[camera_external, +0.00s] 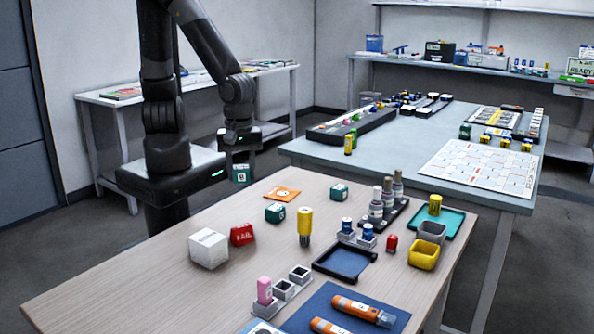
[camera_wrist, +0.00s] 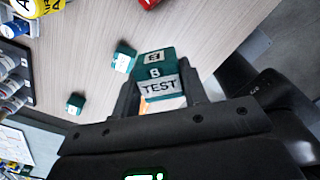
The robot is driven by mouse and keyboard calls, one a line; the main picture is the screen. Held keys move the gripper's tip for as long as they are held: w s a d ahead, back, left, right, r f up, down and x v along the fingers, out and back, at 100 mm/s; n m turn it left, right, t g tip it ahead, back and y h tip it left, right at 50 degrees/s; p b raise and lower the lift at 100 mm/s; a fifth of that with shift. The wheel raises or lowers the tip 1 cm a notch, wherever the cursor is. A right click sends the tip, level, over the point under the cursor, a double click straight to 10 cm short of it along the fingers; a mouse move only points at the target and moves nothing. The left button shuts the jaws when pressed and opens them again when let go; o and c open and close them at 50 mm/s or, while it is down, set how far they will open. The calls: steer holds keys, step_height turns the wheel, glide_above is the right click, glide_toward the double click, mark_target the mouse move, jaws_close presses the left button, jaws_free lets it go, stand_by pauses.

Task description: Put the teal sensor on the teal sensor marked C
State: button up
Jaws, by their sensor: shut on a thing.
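My gripper (camera_external: 241,158) is shut on a teal sensor (camera_external: 241,174), held in the air at the table's far left edge. In the wrist view this teal block (camera_wrist: 155,70) sits between the fingers, with a letter B and a white TEST label. Two other teal sensors rest on the wooden table. One (camera_external: 275,212) is near the red block and also shows in the wrist view (camera_wrist: 124,57). The other (camera_external: 339,191) stands farther right and also shows in the wrist view (camera_wrist: 75,103). I cannot read the letters on these two.
An orange card (camera_external: 282,194) lies between the two table sensors. A black rack of bottles (camera_external: 400,216) is to the right. The table's left front is clear.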

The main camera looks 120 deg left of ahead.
glide_above(275, 207)
step_height(275, 207, down, 6)
steer(key=shift+r, duration=0.15)
steer(key=shift+f, duration=1.95)
steer(key=shift+f, duration=0.2)
steer(key=o, duration=1.1)
steer(key=shift+c, duration=0.2)
